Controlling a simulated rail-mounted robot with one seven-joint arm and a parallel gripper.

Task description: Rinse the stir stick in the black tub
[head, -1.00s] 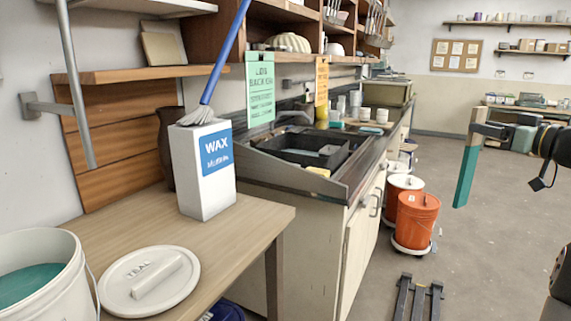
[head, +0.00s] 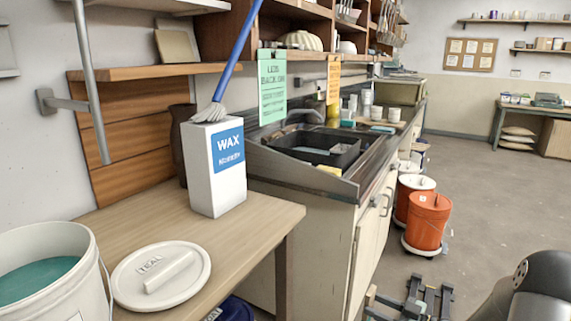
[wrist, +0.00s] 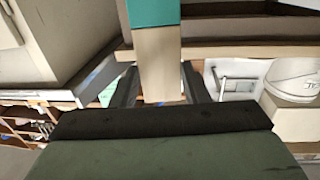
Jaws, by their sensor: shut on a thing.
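The stir stick shows in the wrist view, with a bare wooden part (wrist: 157,52) and a teal-coated part (wrist: 153,12) running out of the top edge. My gripper (wrist: 158,76) is shut on the wooden part. The stick's far end is outside this view. In the head view I cannot make out the gripper or stick; only a dark part of my arm shows at bottom right. The black tub (head: 345,158) sits in the sink counter at the middle of the head view, apart from the stick. A grey surface shows inside it.
A wax box (head: 213,175) stands on the wooden table (head: 235,245), with a white lid (head: 160,277) and a teal-filled bucket (head: 85,260) at its front. A blue-handled brush (head: 238,50) rises above the box. An orange bucket (head: 428,220) stands on the floor beside the cabinet.

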